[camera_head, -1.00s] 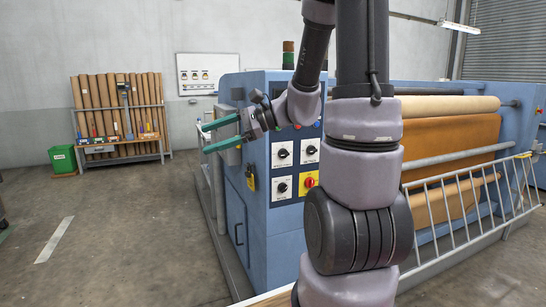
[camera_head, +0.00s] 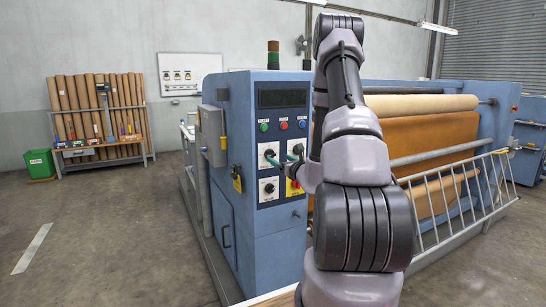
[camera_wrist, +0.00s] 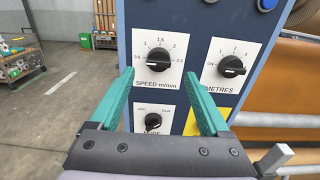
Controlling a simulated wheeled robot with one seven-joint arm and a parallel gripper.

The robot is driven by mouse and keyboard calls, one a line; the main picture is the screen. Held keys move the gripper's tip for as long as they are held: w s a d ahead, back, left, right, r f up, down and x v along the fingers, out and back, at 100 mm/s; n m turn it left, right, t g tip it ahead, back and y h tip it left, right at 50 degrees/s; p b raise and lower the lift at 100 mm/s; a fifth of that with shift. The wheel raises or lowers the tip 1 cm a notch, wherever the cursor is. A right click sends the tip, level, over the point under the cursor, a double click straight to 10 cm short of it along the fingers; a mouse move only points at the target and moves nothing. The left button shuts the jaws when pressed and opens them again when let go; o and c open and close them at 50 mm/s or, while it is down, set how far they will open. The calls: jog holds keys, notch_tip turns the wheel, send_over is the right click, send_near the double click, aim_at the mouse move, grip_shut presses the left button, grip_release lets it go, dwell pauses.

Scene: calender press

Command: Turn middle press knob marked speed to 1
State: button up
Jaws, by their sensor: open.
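The speed knob (camera_wrist: 152,62) is a black rotary knob on a white plate marked "SPEED m/min", with a scale around it that includes 1, 1.5 and 2. Its grip bar lies roughly sideways across the dial; I cannot make out which mark it points to. My gripper (camera_wrist: 159,74) is open, its two green fingers apart on either side of the speed plate. No contact with the knob is visible. In the head view my gripper (camera_head: 285,158) is in front of the blue press panel, and the speed knob (camera_head: 270,156) shows beside a fingertip.
A METRES knob (camera_wrist: 232,66) is to the right. Another knob (camera_wrist: 153,121) sits below, partly between my fingers, beside a yellow plate (camera_wrist: 194,122). Coloured buttons (camera_head: 284,125) are above. A railing (camera_head: 455,210) fronts the rollers; open floor lies left.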

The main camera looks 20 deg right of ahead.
aim_at(273, 155)
jog(key=w, duration=0.6)
jog(key=shift+w+a, duration=0.2)
jog(key=shift+c, duration=0.2)
grip_shut()
jog(key=shift+m, duration=0.3)
jog(key=m, duration=0.3)
jog(key=shift+d+m, duration=0.1)
jog(key=shift+m, duration=0.3)
jog(key=shift+d+f+m, duration=0.1)
jog(key=shift+m, duration=2.1)
